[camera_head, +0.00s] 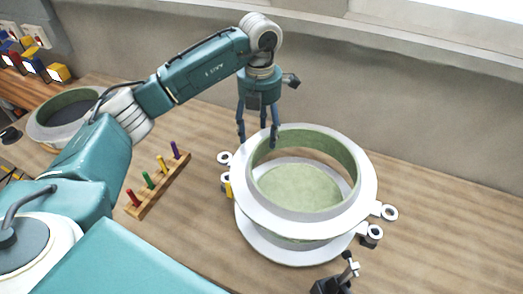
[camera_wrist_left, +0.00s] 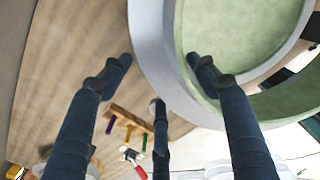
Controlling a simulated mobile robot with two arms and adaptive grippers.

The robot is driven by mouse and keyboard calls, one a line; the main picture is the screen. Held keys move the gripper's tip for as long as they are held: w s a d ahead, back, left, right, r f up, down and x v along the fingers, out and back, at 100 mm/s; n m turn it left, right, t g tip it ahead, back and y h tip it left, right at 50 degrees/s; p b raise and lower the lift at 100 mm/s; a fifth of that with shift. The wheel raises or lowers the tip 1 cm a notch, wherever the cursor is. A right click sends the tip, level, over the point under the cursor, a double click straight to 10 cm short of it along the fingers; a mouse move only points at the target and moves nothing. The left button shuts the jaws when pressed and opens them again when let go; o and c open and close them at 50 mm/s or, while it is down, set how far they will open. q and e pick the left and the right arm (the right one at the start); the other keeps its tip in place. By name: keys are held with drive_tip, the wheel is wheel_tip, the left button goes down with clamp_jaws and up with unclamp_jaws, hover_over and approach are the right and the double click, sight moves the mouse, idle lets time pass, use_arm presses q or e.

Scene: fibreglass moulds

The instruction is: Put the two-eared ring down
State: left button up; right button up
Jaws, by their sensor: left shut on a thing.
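The two-eared ring (camera_head: 363,183) is a white flange with a green inner wall. One ear (camera_head: 388,212) sticks out at the right and one at the left. It is roughly level over a round white mould base (camera_head: 270,247) with a green floor, its ears close to the base's own lugs. A gap shows between them at the front; contact elsewhere is hidden. My left gripper (camera_head: 257,138) is shut on the ring's far left rim, fingers pointing down. In the left wrist view the ring's wall (camera_wrist_left: 155,45) passes between the fingers.
A wooden rack (camera_head: 158,187) with coloured pegs stands left of the mould. A black clamp-like piece (camera_head: 335,280) stands close in front. Another round mould (camera_head: 65,112) is at the far left. The table is clear to the right, and a wall runs behind.

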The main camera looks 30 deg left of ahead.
sight(260, 138)
use_arm(q)
wheel_tip(260, 138, down, 3)
drive_tip(key=shift+s+f+p, duration=0.1)
drive_tip(key=shift+s+p, duration=0.05)
drive_tip(key=shift+p, duration=0.15)
drive_tip(key=shift+f, duration=0.25)
wheel_tip(260, 138, down, 4)
drive_tip(key=shift+d+r+p, duration=0.1)
drive_tip(key=shift+p, duration=0.5)
drive_tip(key=o, duration=1.9)
drive_tip(key=shift+f, duration=0.2)
drive_tip(key=shift+c, duration=0.2)
use_arm(e)
drive_tip(key=shift+w+d+r, duration=0.2)
drive_tip(key=shift+w+r, duration=0.7)
drive_tip(key=shift+r, duration=0.2)
use_arm(q)
drive_tip(key=shift+r, duration=0.1)
use_arm(e)
drive_tip(key=shift+a, duration=0.1)
